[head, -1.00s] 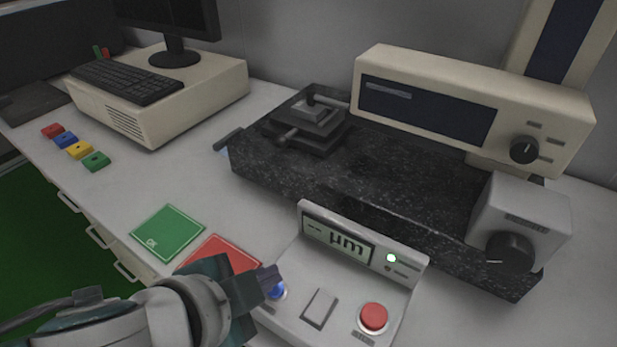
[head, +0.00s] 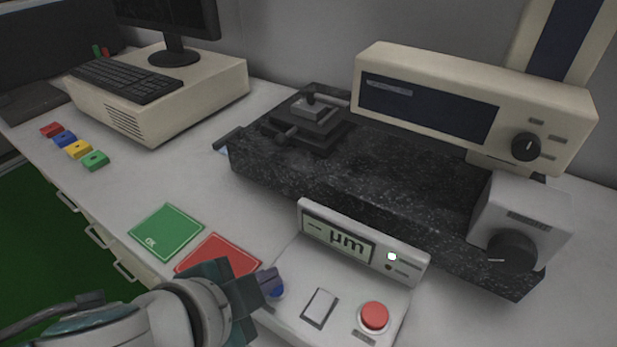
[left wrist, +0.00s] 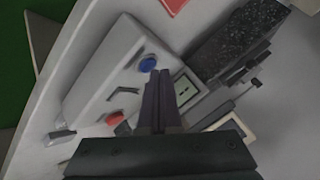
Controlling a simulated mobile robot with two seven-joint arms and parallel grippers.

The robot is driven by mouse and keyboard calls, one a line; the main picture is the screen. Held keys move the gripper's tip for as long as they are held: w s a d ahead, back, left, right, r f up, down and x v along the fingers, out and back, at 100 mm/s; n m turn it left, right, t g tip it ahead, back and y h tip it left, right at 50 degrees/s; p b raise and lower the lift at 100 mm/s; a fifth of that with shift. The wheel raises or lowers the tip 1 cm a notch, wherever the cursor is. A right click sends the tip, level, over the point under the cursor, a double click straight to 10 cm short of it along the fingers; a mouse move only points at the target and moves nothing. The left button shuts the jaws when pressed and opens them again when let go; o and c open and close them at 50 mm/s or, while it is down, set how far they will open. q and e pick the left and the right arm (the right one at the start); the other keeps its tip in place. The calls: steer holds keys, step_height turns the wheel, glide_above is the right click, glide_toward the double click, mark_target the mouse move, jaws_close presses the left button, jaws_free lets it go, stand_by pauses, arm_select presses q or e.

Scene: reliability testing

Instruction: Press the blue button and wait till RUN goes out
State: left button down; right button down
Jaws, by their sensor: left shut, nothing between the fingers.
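The blue button (head: 278,292) is on the left of a light grey control box (head: 291,312), partly covered by my left gripper (head: 271,279). That gripper is shut and empty, its tips right at the button in the head view. In the left wrist view the button (left wrist: 148,64) shows just beyond the fingertips (left wrist: 160,73); I cannot tell whether they touch. My right gripper is out of view.
The box also has a grey rocker switch (head: 319,307) and a red button (head: 374,316). A black granite slab (head: 370,180) with a beige instrument stands behind. A green card (head: 166,232) and a red card (head: 217,258) lie to the left.

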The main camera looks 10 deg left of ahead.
arm_select(q)
steer(key=shift+f, duration=0.35)
steer(key=shift+r, duration=0.15)
stand_by(0.4)
steer(key=shift+r+p, duration=0.7)
